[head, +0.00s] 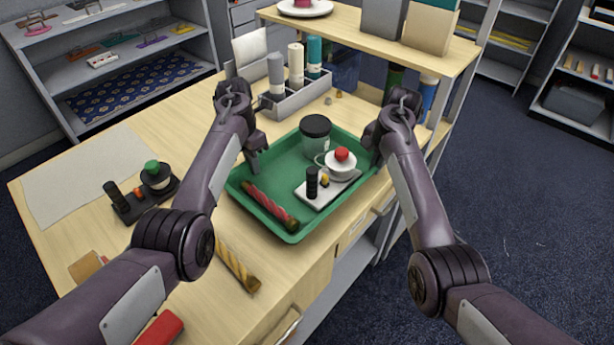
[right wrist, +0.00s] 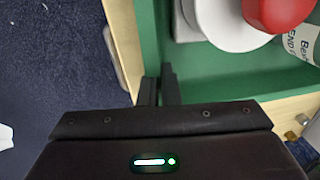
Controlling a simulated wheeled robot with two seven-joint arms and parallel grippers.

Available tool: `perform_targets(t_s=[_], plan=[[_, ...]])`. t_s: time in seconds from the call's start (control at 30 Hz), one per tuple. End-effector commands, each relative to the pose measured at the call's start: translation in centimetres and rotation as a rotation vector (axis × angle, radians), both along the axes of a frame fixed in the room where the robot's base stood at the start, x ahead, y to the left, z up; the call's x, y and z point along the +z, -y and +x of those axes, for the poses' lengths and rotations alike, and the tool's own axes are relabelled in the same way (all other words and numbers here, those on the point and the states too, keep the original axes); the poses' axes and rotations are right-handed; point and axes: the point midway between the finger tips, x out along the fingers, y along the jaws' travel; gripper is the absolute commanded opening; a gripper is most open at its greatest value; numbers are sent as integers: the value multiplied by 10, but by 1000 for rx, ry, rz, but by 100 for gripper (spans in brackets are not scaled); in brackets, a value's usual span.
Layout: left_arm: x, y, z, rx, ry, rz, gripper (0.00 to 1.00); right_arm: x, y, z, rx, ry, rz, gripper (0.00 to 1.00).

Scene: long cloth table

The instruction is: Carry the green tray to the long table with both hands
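The green tray (head: 283,236) rests on the wooden table. It carries a lidded jar (head: 315,138), a white cup with a red ball on top (head: 341,164), a small white tray (head: 318,199) with a black cylinder, and a red twisted stick (head: 270,205). My left gripper (head: 255,165) is at the tray's left rim, fingers pointing down; its finger gap is hidden. My right gripper (head: 375,157) is at the right rim. In the right wrist view its fingers (right wrist: 160,90) are close together, on either side of the tray wall (right wrist: 152,45), and appear shut on it.
A grey bin with bottles (head: 292,98) stands behind the tray. A raised shelf (head: 370,27) is at the back right. A black holder (head: 140,200) and a yellow twisted stick (head: 238,265) lie to the left. Shelving racks stand behind; blue carpet (head: 520,190) is open at right.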

Motion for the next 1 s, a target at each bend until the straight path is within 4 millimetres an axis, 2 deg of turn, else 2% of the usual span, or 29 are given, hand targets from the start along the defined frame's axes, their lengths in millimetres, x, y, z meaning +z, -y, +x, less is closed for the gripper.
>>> perform_targets(t_s=[0.47,1.0], plan=[[6,0,1,0,3,0,0,6,0,1,0,3,0,0],[51,0,1,0,3,0,0,51,0,1,0,1,0,0]])
